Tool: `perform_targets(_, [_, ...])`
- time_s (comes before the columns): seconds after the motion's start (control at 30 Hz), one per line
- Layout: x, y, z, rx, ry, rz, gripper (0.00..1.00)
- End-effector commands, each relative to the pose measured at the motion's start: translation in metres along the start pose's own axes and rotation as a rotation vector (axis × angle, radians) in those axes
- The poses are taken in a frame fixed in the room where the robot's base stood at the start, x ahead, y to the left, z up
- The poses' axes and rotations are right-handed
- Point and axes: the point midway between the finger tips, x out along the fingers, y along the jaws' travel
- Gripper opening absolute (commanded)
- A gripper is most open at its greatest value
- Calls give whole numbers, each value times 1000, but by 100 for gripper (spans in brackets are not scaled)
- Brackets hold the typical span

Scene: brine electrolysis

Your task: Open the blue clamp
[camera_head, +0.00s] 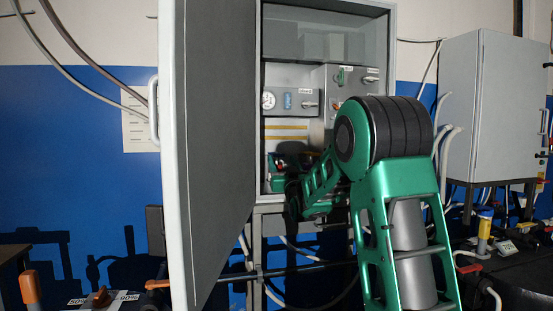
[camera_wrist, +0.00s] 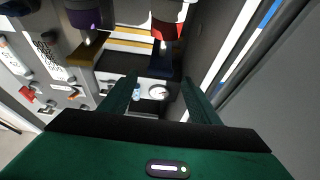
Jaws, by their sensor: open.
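In the wrist view, a dark blue block (camera_wrist: 160,64), which looks like the blue clamp, sits near a red, white-topped part (camera_wrist: 166,25). I cannot tell whether it is open or closed. My gripper (camera_wrist: 162,86) is open, with its two green fingers apart and nothing seen between them. The blue block shows just beyond the fingertips, roughly centred between them. In the head view my green arm reaches into the open cabinet (camera_head: 392,60), and the gripper end is low inside it, partly hidden. I cannot make out the blue block there.
A purple part (camera_wrist: 83,18) with a yellow-brown block (camera_wrist: 84,54) stands left of the blue block. The cabinet door (camera_head: 215,150) hangs open on the left. A panel with a round gauge (camera_head: 268,101) is inside.

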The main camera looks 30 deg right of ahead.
Motion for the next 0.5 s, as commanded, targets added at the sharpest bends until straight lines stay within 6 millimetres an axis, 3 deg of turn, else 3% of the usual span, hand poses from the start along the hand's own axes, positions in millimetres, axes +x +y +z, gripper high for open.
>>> perform_targets(0.23, [41, 0, 0, 0, 1, 0, 56])
perform_targets(0.5, [59, 0, 0, 0, 0, 0, 56])
